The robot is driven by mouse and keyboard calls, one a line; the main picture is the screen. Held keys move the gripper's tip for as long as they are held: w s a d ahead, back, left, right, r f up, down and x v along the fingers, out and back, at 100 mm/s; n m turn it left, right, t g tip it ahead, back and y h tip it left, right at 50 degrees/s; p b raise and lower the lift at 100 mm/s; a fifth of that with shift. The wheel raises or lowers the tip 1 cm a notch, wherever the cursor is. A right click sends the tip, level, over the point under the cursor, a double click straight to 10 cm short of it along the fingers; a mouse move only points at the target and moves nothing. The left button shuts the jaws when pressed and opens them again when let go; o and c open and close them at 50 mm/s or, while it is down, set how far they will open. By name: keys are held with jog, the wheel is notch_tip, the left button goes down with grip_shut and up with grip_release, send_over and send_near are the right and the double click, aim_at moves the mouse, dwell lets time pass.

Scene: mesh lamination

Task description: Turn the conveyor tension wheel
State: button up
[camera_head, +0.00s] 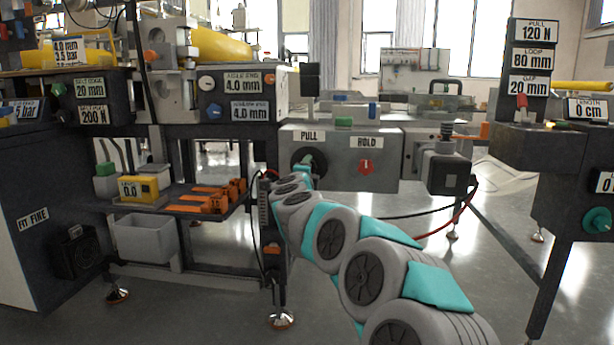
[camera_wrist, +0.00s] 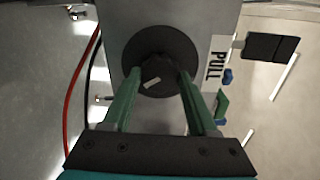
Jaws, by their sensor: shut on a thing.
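The tension wheel is a dark round knob on a black disc (camera_head: 297,158), on the front of a grey box beside the PULL label (camera_head: 309,136). In the wrist view the knob (camera_wrist: 158,72) sits in the middle of the black disc (camera_wrist: 183,47) and bears a short pale mark that lies slightly tilted. My gripper (camera_wrist: 156,80) has its two green fingers on either side of the knob, shut on it. In the head view my arm hides part of the disc, and the fingertips are hard to make out.
A red HOLD knob (camera_head: 366,167) and a green block (camera_head: 344,122) are on the same grey box (camera_head: 390,150). Orange tools (camera_head: 205,200) lie on a shelf to the left. A dark box (camera_head: 446,170) with red and black cables hangs at the right.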

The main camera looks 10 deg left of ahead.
jog(key=shift+f+m+b, duration=0.1)
jog(key=shift+m+b, duration=0.3)
jog(key=shift+m, duration=0.7)
jog(key=o, duration=1.4)
jog(key=shift+s+a, duration=0.15)
jog(key=shift+s, duration=3.75)
